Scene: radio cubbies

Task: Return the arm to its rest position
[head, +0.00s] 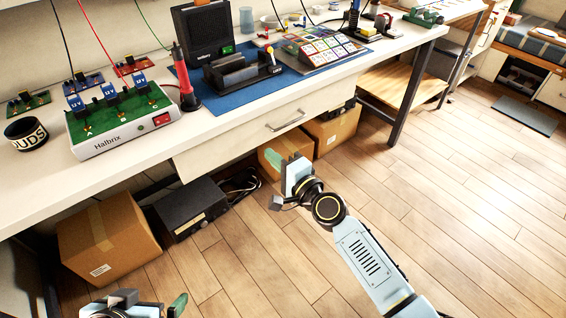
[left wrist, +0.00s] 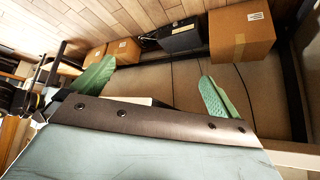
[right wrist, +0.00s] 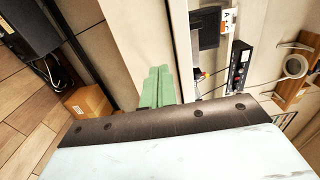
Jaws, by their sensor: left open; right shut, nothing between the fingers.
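My right gripper (head: 272,158) is in front of the bench drawer in the head view, over the floor and apart from the bench. Its green fingers are shut together and empty, as the right wrist view (right wrist: 157,88) shows. My right arm reaches in from the lower right. My left gripper (head: 150,306) is at the bottom left edge of the head view, mostly cut off. In the left wrist view (left wrist: 158,92) its two green fingers are wide apart with nothing between them.
The workbench (head: 150,160) runs along the wall, with a white Halbrix box (head: 120,125), a black speaker (head: 203,30) and a blue mat (head: 225,98) on it. A cardboard box (head: 105,240) and a black unit (head: 190,208) stand below. The floor (head: 450,190) at right is clear.

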